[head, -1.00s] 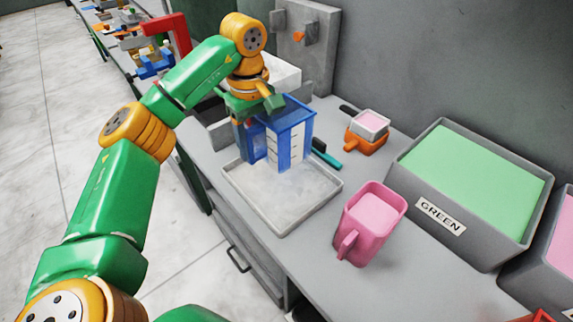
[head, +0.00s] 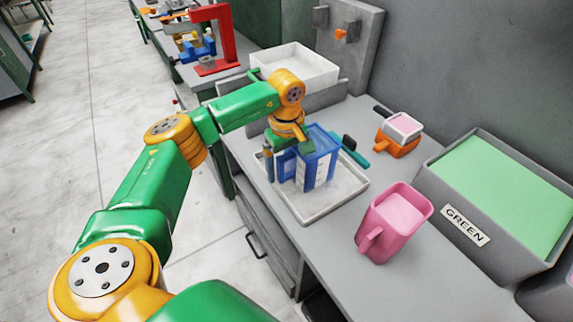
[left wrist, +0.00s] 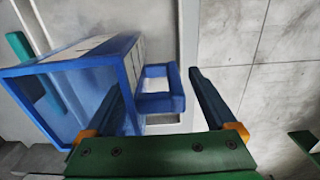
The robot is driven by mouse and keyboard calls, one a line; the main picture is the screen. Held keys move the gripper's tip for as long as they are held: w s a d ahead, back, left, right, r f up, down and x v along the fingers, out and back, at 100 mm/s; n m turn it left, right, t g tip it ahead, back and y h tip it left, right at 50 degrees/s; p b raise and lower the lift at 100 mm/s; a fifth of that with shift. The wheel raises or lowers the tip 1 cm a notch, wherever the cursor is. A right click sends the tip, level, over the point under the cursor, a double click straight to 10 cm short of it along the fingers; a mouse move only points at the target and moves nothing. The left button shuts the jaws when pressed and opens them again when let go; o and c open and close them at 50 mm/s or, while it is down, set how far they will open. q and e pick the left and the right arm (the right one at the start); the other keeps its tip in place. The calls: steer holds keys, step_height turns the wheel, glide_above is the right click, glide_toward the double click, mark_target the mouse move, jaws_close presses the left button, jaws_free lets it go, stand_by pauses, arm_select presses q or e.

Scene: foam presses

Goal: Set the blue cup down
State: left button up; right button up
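The blue cup (head: 318,168) stands upright in the shallow grey tray (head: 337,207) on the bench. It has a pale marked panel on its side and a squared handle. My left gripper (left wrist: 157,88) is at the handle side of the cup. In the left wrist view its two fingers are spread, with the cup's handle (left wrist: 168,100) between them and gaps showing on both sides. The cup body (left wrist: 75,85) lies to the left in that view. The cup's base is partly hidden there. My right gripper is not in view.
A pink cup (head: 393,222) stands right of the tray. A grey bin labelled GREEN (head: 465,225) stands at the right. Bench is clear in front of the pink cup.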

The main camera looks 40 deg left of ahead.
mark_target(287, 155)
arm_select(q)
steer(key=shift+w, duration=0.1)
steer(key=shift+r, duration=0.55)
step_height(287, 155, up, 6)
steer(key=shift+r+b, duration=0.1)
steer(key=shift+b, duration=0.55)
step_height(287, 155, up, 5)
steer(key=shift+r+p, duration=0.1)
steer(key=shift+p, duration=0.35)
steer(key=shift+f, duration=0.2)
